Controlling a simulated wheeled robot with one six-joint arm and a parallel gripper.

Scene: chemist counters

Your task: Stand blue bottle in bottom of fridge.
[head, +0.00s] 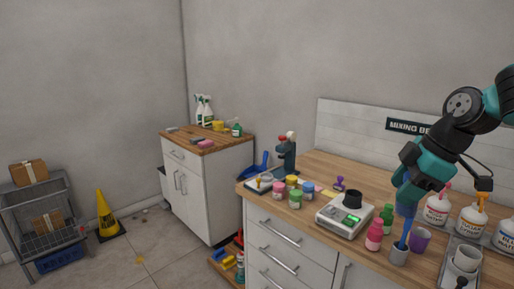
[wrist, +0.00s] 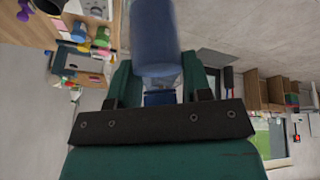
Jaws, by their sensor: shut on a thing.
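My gripper (head: 407,192) is over the right part of the wooden bench in the head view, pointing down. It is shut on the blue bottle (head: 405,209), which hangs below the fingers, above a grey cup. In the wrist view the blue bottle (wrist: 155,38) sticks out from between the teal fingers of my gripper (wrist: 157,78). Its far end is cut off by the picture's top edge. I cannot make out the fridge in either view.
Close around the bottle stand a grey cup (head: 399,255) holding a blue tool, a purple cup (head: 419,240), pink (head: 375,235) and green (head: 387,216) bottles, and a scale (head: 344,219). White pump bottles (head: 437,208) stand right. Floor at left has a yellow cone (head: 108,214) and trolley (head: 42,220).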

